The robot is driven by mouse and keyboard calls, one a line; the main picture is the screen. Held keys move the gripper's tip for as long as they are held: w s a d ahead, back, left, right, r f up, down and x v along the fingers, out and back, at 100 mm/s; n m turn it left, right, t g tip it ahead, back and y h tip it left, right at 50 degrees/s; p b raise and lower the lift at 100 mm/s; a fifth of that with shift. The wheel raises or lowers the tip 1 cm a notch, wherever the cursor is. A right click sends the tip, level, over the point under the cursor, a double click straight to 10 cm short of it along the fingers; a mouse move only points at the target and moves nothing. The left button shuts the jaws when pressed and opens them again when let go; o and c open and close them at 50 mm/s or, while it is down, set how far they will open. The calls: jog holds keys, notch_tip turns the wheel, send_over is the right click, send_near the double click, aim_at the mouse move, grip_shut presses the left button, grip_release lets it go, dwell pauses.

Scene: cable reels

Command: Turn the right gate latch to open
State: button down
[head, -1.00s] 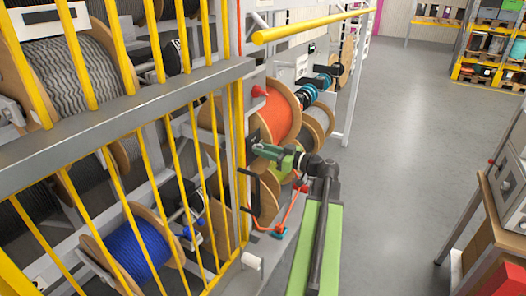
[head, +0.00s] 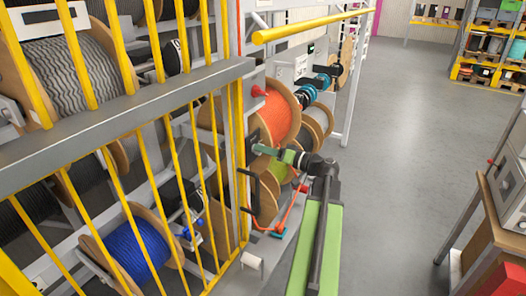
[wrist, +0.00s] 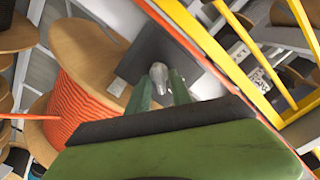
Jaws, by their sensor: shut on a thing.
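The right gate latch shows in the wrist view as a small grey metal piece (wrist: 159,74) in front of a dark square plate. My gripper (wrist: 160,92) has its two green fingers on either side of this piece and is shut on it. In the head view my gripper (head: 262,149) reaches left to the yellow gate's right-hand edge, at the dark latch plate (head: 254,136). The latch piece itself is hidden there by the fingers. The yellow barred gate (head: 240,150) stands upright in line with its grey crossbar. I cannot tell the latch's exact angle.
An orange cable reel (head: 278,118) stands close behind my gripper. A black handle (head: 243,190) sits on the gate below the latch. A blue reel (head: 135,250) is behind the bars. A workbench (head: 500,215) stands at the right; the grey floor between is clear.

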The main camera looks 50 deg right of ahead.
jog(key=m, duration=1)
jog(key=shift+f, duration=0.2)
jog(key=shift+m, duration=0.3)
jog(key=c, duration=1.5)
grip_release()
jog(key=shift+d, duration=0.1)
jog(key=v, duration=1.7)
jog(key=shift+s, duration=0.25)
